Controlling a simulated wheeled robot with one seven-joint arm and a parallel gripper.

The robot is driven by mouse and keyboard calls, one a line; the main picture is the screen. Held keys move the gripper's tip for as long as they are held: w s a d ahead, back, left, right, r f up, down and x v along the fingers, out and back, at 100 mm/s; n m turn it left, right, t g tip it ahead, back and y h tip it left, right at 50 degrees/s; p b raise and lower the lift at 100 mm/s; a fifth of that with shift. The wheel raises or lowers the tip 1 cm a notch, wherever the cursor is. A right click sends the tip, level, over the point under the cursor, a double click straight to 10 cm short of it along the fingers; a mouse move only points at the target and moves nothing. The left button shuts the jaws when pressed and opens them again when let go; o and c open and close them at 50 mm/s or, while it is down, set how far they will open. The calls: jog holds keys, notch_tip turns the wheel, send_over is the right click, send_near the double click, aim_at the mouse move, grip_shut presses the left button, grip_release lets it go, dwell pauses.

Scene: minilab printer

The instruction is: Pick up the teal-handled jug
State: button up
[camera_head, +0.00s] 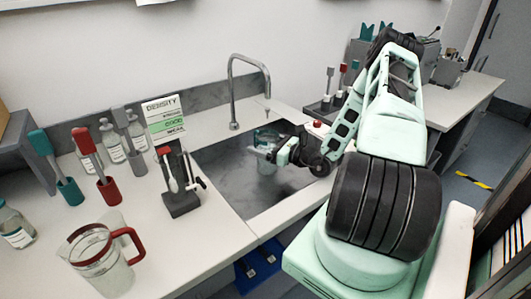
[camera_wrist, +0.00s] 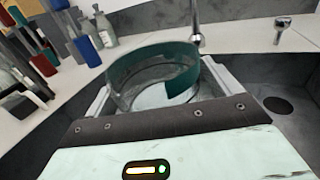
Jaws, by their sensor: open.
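The teal-handled jug (camera_head: 266,137) is in the grey sink (camera_head: 220,157), a clear vessel with teal at its top. In the wrist view the jug (camera_wrist: 150,75) shows its teal band and see-through body, with its opening facing up. My gripper (camera_head: 264,150) reaches into the sink from the right. In the wrist view my gripper (camera_wrist: 155,85) is open, with one finger on each side of the jug. I cannot tell whether the fingers touch it. The lower part of the jug is partly hidden by my gripper.
A tap (camera_head: 234,95) arches over the back of the sink, close to the jug. A red-handled jug (camera_head: 103,262) stands on the left counter. A black stand (camera_head: 181,204), a density sign (camera_head: 164,113) and several bottles and coloured tools stand left of the sink.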

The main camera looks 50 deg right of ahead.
jog(key=c, duration=1.2)
jog(key=shift+c, duration=0.9)
jog(key=shift+r, duration=0.1)
